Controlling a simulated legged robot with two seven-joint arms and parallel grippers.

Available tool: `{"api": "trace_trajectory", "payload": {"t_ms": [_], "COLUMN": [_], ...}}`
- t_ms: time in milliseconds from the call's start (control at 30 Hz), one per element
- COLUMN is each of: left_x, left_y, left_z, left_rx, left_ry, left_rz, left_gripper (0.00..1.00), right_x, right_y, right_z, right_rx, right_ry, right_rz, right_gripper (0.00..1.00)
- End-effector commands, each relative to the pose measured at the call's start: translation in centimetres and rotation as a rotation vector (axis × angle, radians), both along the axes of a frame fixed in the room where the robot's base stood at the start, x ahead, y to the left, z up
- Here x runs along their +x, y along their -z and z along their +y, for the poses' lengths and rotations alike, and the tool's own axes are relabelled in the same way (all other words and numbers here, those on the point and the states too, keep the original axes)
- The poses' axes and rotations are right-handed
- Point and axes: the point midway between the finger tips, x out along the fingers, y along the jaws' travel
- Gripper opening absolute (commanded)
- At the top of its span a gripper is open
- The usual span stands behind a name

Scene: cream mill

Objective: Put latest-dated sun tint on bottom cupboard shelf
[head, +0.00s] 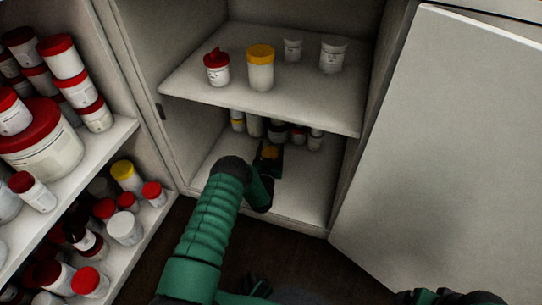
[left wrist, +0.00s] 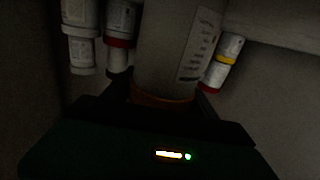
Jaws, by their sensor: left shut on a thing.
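My left gripper (head: 268,157) reaches into the lower compartment of the open cupboard and is shut on a jar with an orange-yellow lid (head: 270,152). In the left wrist view the held jar (left wrist: 178,45) is a large pale cylinder between the fingers, with a printed label too dark to read and its orange lid nearest the gripper. The bottom cupboard shelf (head: 290,205) is bare at the front. Whether the jar touches the shelf is hidden. Dark parts of mine show at the lower right edge of the head view; the right gripper cannot be made out clearly.
Several small jars (head: 298,134) stand behind on the bottom shelf. The upper shelf (head: 215,92) holds a red-lidded jar (head: 217,68), a yellow-lidded jar (head: 261,70) and two pale cups. The open door (head: 440,150) is at the right; a crowded rack (head: 110,145) is at the left.

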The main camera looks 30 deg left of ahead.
Motion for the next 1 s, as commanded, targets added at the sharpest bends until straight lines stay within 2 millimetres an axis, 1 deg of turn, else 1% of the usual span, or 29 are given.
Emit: {"api": "trace_trajectory", "payload": {"t_ms": [167,200,333,600,700,767,867,900,1000], "left_x": [0.0,-0.1,-0.1,-0.1,-0.6,-1.5,-3.6,-4.6,-7.1], "left_y": [0.0,0.1,0.1,0.0,-0.2,-0.5,-0.8,-0.9,-0.9], "left_z": [0.0,0.0,0.0,0.0,-0.3,-0.7,-1.7,-2.2,-3.3], "left_rx": [-0.003,-0.003,-0.002,-0.002,-0.003,-0.004,-0.004,-0.004,-0.003], "left_ry": [0.0,0.0,0.0,0.0,0.0,0.0,0.0,0.001,0.001], "left_rz": [0.003,0.005,0.005,0.005,0.007,0.008,0.011,0.011,0.009], "left_gripper": [0.14,0.71,0.87,0.87,0.87,0.87,0.87,0.87,0.87], "right_x": [0.1,0.1,0.1,0.0,0.0,0.0,0.1,0.1,0.1], "right_y": [-0.1,-0.1,-0.1,-0.2,-1.0,-2.1,-4.3,-5.2,-7.1], "right_z": [0.0,0.0,0.0,0.0,0.0,0.0,0.0,0.0,0.0], "right_rx": [0.0,0.0,0.0,0.0,0.0,0.0,0.0,0.0,0.0], "right_ry": [0.0,0.0,0.0,0.0,0.0,0.0,0.0,0.0,0.0], "right_rz": [-0.001,-0.002,-0.001,-0.001,-0.001,-0.001,-0.001,-0.001,-0.002], "right_gripper": [0.87,0.87,0.87,0.87,0.87,0.87,0.87,0.87,0.87]}}
